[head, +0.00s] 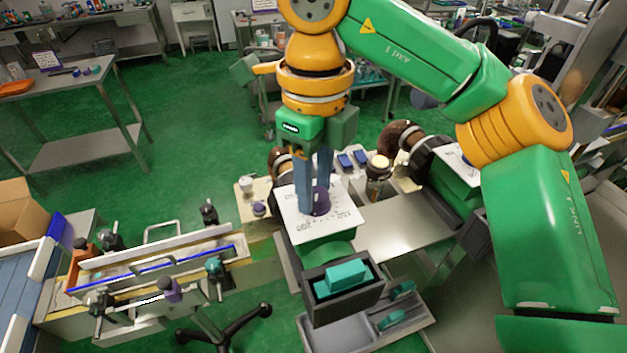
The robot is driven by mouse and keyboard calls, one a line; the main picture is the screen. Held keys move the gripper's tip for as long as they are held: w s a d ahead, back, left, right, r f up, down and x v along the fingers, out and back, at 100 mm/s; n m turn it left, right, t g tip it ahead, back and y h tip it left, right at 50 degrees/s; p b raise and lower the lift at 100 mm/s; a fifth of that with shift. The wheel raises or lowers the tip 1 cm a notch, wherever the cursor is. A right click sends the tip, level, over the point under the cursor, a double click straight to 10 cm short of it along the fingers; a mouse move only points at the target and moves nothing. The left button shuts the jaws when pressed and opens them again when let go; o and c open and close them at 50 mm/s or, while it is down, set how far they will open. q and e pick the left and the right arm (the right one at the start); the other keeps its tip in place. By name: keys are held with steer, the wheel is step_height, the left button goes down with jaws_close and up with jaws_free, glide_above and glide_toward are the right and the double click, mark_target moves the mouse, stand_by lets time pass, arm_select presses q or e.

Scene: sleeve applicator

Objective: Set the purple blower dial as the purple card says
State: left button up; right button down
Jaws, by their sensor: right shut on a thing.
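The purple blower dial (322,205) sits on a white scale plate (343,218) on top of a green blower housing (327,254). Printed numbers show on the plate, but the dial's exact setting is hard to read. My right gripper (314,203) comes down from above with its blue fingers shut on the dial, hiding part of it. I cannot make out a purple card with a readable value. My left gripper is not in view.
A second green blower (452,185) with its own white plate stands to the right. A dark tray with teal blocks (345,277) is in front of the near blower. A clamped rail fixture (155,265) stands at the left. Green floor is open at the upper left.

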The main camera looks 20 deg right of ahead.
mark_target(317, 193)
steer(key=shift+f, duration=0.15)
steer(key=shift+c, duration=2.2)
jaws_free()
steer(key=shift+s, duration=0.1)
steer(key=shift+d, duration=0.1)
steer(key=shift+r, duration=0.2)
step_height(317, 193, up, 7)
steer(key=shift+s+f, duration=0.1)
